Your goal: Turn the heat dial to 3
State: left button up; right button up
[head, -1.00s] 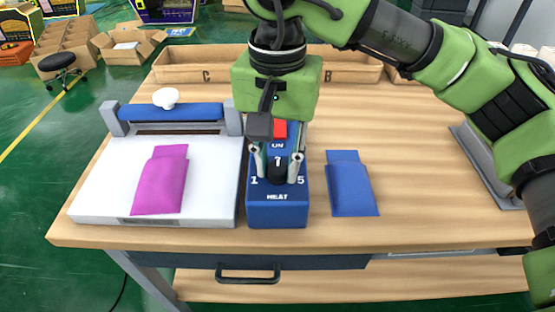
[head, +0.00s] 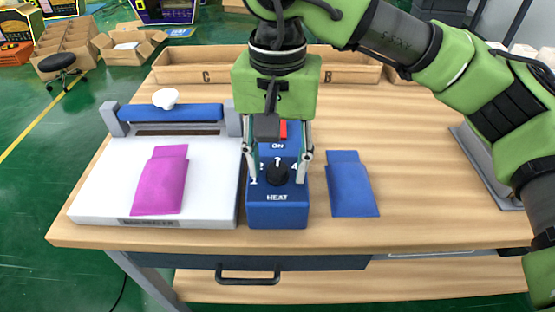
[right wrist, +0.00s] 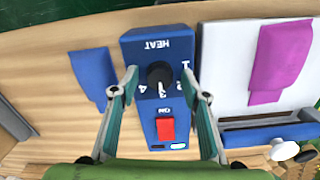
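The blue heater box (head: 278,212) marked HEAT stands on the table, with a black round dial (head: 278,173) on its sloped face. The dial also shows in the right wrist view (right wrist: 158,73), with numerals around it. Its pale pointer mark seems to face the 3, but it is small and I cannot be sure. A red switch (right wrist: 165,128) marked ON sits on the same box beside a lit green lamp (right wrist: 179,146). My right gripper (head: 279,168) is open, its fingers on either side of the dial and apart from it. My left gripper is out of view.
A white sealer (head: 88,195) with a blue bar stands left of the box, a magenta pouch (head: 160,182) on it. A blue pouch (head: 350,185) lies to the right. A wooden bin (head: 200,68) stands behind. The table (head: 430,205) is clear at front right.

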aim_at(278, 167)
jog(key=shift+r, duration=0.15)
notch_tip(278, 167, up, 12)
dwell(0.5)
